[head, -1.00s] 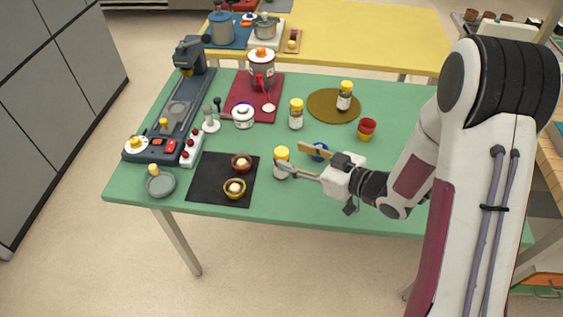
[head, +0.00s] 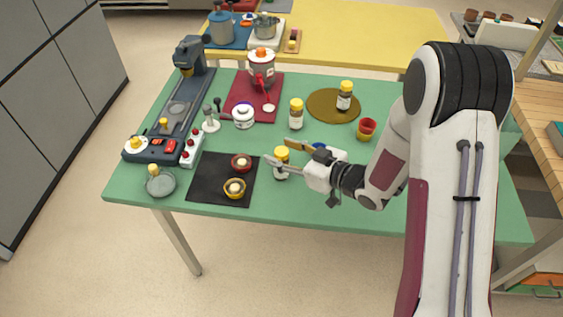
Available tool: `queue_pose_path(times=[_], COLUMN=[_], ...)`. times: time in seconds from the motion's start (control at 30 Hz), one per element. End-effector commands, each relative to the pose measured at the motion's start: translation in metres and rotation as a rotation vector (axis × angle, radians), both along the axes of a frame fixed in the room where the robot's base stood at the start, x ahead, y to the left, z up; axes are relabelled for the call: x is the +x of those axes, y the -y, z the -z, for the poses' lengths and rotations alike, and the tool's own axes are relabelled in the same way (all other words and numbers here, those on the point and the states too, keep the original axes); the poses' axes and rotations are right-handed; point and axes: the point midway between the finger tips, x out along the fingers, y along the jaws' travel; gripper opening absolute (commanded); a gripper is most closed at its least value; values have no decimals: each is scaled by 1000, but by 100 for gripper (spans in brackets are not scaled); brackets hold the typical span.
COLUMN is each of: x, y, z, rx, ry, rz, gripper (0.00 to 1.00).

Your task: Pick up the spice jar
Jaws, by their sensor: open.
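Three jars with yellow lids and pale labels stand upright on the green table; which one the task means I cannot tell. The nearest jar (head: 282,170) is at my gripper (head: 276,149), one at the middle (head: 296,115) stands farther back, and one (head: 344,97) stands on the round brown mat. My gripper is open, its fingers pointing left. In the picture one finger crosses the nearest jar's body and the other lies just behind its lid. The jar is partly hidden by the near finger; I cannot tell whether they touch.
A blue item (head: 319,147) is partly hidden behind the gripper. A red-and-yellow cup (head: 366,129) stands right. The table's front right is clear.

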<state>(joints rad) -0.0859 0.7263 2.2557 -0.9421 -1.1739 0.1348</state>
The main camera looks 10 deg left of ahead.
Motion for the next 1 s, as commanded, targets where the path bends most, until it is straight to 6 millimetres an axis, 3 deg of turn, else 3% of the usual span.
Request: queue_pose_path(times=[0.63, 0.8, 1.0], x=[4, 4, 4], y=[-6, -6, -6], z=[2, 2, 2], rx=[0, 0, 1], ry=[0, 0, 1], rz=[1, 1, 1], gripper=[46, 2, 2])
